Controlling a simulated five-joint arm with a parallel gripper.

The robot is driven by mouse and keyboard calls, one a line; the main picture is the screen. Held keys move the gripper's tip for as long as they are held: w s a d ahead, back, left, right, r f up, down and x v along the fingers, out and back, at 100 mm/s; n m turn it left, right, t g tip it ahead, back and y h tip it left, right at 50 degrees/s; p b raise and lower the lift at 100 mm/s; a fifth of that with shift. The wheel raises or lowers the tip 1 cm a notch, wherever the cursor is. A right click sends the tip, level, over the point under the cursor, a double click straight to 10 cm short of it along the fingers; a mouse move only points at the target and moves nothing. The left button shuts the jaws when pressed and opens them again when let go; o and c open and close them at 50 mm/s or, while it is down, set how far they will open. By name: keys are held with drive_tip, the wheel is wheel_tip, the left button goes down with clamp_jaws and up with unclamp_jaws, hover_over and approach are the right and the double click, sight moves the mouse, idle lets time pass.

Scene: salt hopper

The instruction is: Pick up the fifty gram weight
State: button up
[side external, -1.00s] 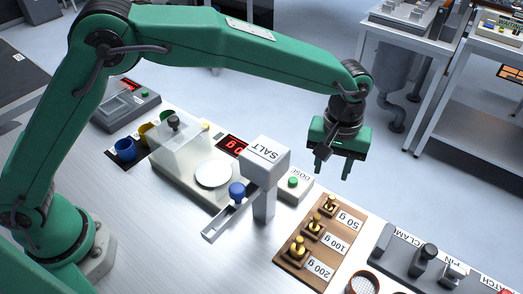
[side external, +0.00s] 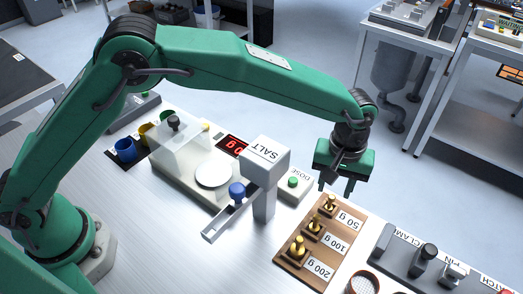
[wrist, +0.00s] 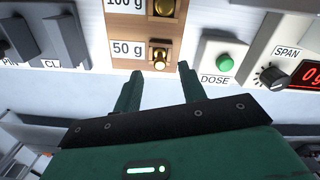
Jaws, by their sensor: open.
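The fifty gram weight (side external: 329,202) is a small brass knobbed piece standing in the top slot of a wooden block (side external: 291,259), beside its "50 g" label. It also shows in the wrist view (wrist: 160,57), just beyond my fingertips. My gripper (side external: 336,186) is open and empty, above the far end of the block. In the wrist view my two fingers (wrist: 160,72) point toward the weight, which appears between and ahead of them. The 100 g weight (side external: 315,223) and the 200 g weight (side external: 298,247) stand in the slots nearer the camera.
The green DOSE button (side external: 293,182) sits left of the block, beside the salt hopper (side external: 264,165) with its blue knob. A balance pan (side external: 213,174) lies farther left. A dark clamp fixture (side external: 424,261) stands to the right.

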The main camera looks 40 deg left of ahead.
sight(332, 197)
drive_tip(key=shift+f, duration=2.55)
drive_tip(key=shift+c, duration=0.2)
clamp_jaws()
